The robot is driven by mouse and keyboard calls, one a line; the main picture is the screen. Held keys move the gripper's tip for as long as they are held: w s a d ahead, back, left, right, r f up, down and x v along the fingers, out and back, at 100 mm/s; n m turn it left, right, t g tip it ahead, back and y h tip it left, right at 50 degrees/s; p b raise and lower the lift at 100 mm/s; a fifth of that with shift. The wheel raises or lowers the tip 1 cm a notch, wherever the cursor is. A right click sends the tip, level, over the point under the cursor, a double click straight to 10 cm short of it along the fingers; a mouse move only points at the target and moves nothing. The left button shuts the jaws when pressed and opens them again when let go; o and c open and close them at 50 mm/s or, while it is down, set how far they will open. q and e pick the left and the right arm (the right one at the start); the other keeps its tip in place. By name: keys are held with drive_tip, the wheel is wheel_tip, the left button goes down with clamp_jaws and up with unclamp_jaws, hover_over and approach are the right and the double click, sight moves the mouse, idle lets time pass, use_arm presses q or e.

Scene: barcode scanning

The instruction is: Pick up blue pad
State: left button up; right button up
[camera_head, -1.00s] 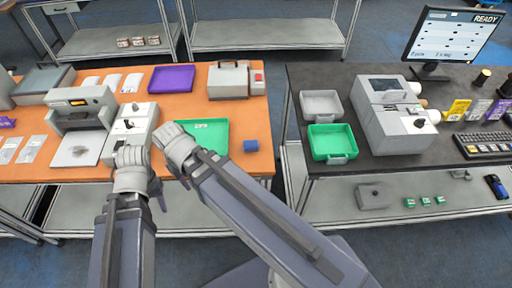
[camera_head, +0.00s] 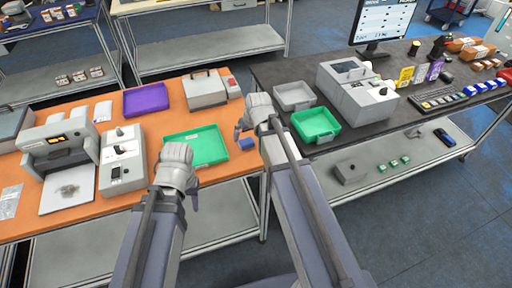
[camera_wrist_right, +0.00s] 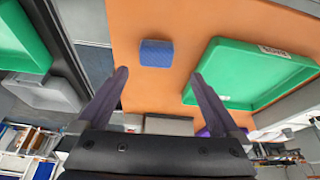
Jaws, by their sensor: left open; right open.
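The blue pad (camera_head: 246,143) is a small blue block on the orange table, near its right edge and just right of the green tray. In the right wrist view the pad (camera_wrist_right: 156,53) lies on the orange surface, ahead of and between my two fingers. My right gripper (camera_head: 239,132) is open and empty, close to the pad; the two fingers (camera_wrist_right: 159,74) are apart with nothing between them. My left gripper (camera_head: 192,198) is open near the table's front edge, left of and in front of the pad, and I see nothing in it.
The green tray (camera_head: 185,156) lies left of the pad, with a purple tray (camera_head: 158,101) behind it. A dark table (camera_head: 390,122) with a green bin (camera_head: 322,139) and a grey bin (camera_head: 294,105) stands to the right, across a narrow gap. A scanner machine (camera_head: 60,150) stands at left.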

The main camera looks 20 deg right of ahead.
sight(247, 142)
drive_tip(key=shift+d, duration=0.2)
drive_tip(key=b+x, duration=0.2)
drive_tip(key=shift+w+f+b, duration=0.1)
drive_tip(key=shift+f+b, duration=0.2)
drive_tip(key=shift+f, duration=0.05)
drive_tip(key=b+x, duration=0.4)
drive_tip(key=x, duration=0.1)
drive_tip(key=shift+w+d+f+b, duration=0.1)
drive_tip(key=shift+b, duration=0.3)
drive_tip(key=shift+c, duration=0.2)
drive_tip(key=c, duration=1.2)
